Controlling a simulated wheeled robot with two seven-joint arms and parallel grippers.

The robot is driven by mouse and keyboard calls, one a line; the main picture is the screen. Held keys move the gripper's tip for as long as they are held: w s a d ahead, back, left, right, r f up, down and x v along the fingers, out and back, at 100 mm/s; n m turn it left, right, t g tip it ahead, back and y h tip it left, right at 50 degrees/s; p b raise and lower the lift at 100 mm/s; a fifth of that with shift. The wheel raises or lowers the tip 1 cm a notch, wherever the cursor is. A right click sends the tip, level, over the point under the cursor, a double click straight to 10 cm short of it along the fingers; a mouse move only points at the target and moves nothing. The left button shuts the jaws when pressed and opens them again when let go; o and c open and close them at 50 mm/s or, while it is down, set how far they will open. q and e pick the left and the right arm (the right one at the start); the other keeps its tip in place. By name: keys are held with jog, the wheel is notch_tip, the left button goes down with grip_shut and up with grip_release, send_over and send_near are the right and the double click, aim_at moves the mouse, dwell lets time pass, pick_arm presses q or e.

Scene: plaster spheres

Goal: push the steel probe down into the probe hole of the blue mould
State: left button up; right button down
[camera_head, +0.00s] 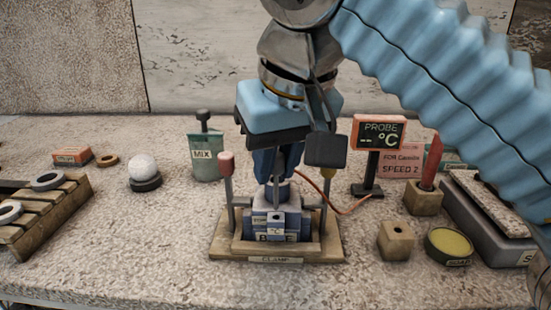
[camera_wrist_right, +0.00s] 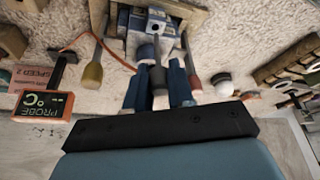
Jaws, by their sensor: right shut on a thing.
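The blue mould (camera_head: 268,238) sits in a wooden clamp frame (camera_head: 225,250) on the bench; it also shows at the top of the wrist view (camera_wrist_right: 138,22). My right gripper (camera_head: 277,178) is above the mould, pointing down, shut on the steel probe (camera_head: 276,195). In the wrist view the grey probe (camera_wrist_right: 157,78) stands between the blue fingers (camera_wrist_right: 157,95), pointing at the block. I cannot tell whether its tip is inside the hole. My left gripper is out of view.
A red-handled post (camera_head: 226,165) and a yellow-handled post (camera_head: 326,188) flank the mould. An orange cable (camera_head: 335,209) runs toward the PROBE display (camera_head: 379,133). Wooden blocks (camera_head: 396,240) and a round tin (camera_head: 448,246) stand right; a MIX bag (camera_head: 204,155) stands left.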

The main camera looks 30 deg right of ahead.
aim_at(276, 209)
jog(key=shift+f+b, duration=1.1)
jog(key=shift+f, duration=0.55)
jog(key=shift+r, duration=0.15)
jog(key=shift+r+p, duration=1.25)
jog(key=shift+p, duration=0.2)
jog(key=shift+p, duration=0.45)
dwell(0.9)
jog(key=shift+f+b, duration=1)
jog(key=shift+f, duration=0.35)
jog(key=c, duration=0.9)
grip_release()
